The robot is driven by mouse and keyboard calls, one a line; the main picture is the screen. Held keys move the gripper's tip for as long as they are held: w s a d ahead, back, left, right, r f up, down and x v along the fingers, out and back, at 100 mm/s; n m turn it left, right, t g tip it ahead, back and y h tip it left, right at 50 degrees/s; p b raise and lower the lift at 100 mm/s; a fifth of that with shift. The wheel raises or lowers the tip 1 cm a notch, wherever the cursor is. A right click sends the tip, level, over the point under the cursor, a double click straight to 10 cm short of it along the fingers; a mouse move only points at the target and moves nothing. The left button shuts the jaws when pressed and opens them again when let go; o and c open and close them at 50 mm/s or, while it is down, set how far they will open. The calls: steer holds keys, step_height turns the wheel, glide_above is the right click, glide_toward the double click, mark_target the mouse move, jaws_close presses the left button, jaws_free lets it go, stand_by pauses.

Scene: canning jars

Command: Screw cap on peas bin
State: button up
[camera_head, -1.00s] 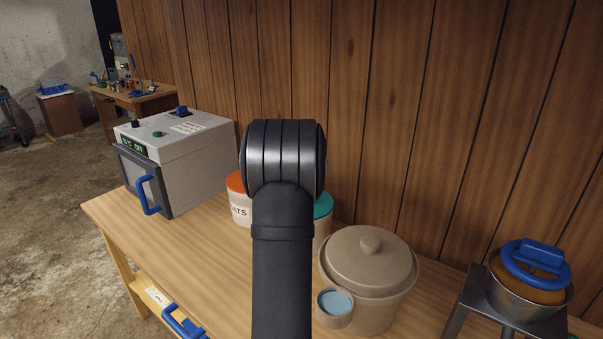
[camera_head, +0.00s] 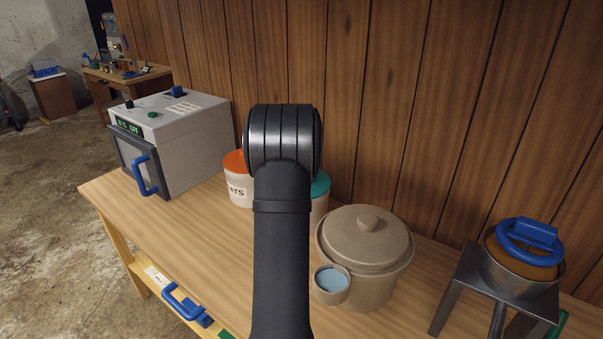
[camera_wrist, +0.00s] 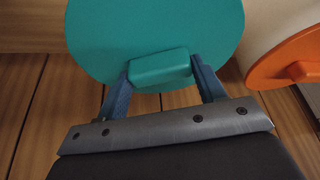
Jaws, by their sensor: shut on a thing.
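A round teal cap (camera_wrist: 120,40) with a raised block handle (camera_wrist: 160,68) fills the upper middle of the wrist view. My gripper (camera_wrist: 163,74) is shut on that handle, one finger on each side. In the head view, the teal cap (camera_head: 320,184) shows partly behind my arm, over a pale bin (camera_head: 318,207). The bin's label is hidden, so I cannot read whether it is the peas bin. I cannot tell how tightly the cap sits. My gripper is hidden in the head view.
A bin with an orange cap (camera_head: 235,161) and a label ending in "ATS" (camera_head: 238,190) stands to the left. A lidded tan crock (camera_head: 366,235) is at right, with a small blue-topped cup (camera_head: 331,285). A grey oven (camera_head: 185,145) stands at the bench's left end.

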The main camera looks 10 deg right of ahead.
steer(key=c, duration=0.5)
steer(key=shift+o, duration=0.2)
steer(key=shift+m, duration=0.3)
steer(key=shift+m+h, duration=0.6)
steer(key=shift+m, duration=0.8)
steer(key=o, duration=1.1)
steer(key=shift+o, duration=0.2)
steer(key=shift+g, duration=0.3)
steer(key=v, duration=1.7)
steer(key=shift+r, duration=0.25)
